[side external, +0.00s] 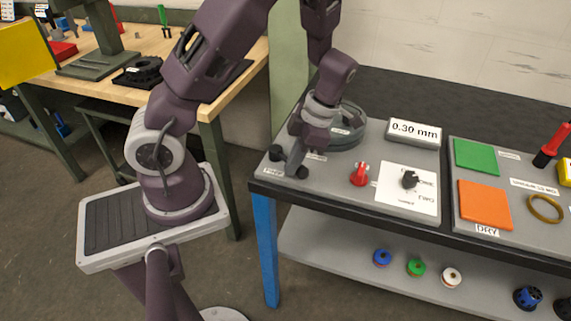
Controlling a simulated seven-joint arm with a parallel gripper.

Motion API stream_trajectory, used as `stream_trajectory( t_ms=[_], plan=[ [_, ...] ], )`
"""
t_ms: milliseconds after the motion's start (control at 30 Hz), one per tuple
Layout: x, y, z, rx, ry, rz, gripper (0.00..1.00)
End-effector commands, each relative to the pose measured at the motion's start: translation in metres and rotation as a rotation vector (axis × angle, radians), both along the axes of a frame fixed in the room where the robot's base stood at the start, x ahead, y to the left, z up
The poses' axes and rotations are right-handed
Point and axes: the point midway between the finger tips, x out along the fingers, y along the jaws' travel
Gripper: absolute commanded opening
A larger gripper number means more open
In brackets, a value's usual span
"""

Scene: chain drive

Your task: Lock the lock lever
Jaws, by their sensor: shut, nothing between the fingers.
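My gripper (294,165) points down at the left end of the grey panel (330,196). Its fingers are shut with nothing between them. They are close to two dark round knobs, one on the left (276,153) and one on the right (302,172); I cannot tell whether they touch. A small red lever-like part (359,175) stands upright to the right of my gripper. The labels are too small to read, so I cannot tell which part is the lock lever.
A dark grey round part (346,138) lies behind my gripper. A "0.30 mm" sign block (414,133) stands behind the white plate. Green (476,156) and orange (484,205) squares and a brass-coloured ring (545,208) lie on the right panel. Several spools rest on the lower shelf (330,258).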

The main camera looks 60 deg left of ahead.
Motion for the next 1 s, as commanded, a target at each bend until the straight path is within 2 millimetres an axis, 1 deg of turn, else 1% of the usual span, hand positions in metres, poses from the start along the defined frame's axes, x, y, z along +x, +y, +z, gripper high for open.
stream_trajectory(
  t_ms=[300, 567, 1000],
  plan=[
    [0.022, 0.005, 0.0, 0.002, -0.001, 0.254, 0.0],
    [0.036, 0.011, 0.0, 0.001, -0.001, 0.421, 0.0],
    [0.044, 0.015, 0.0, 0.001, -0.002, 0.418, 0.0]
  ],
)
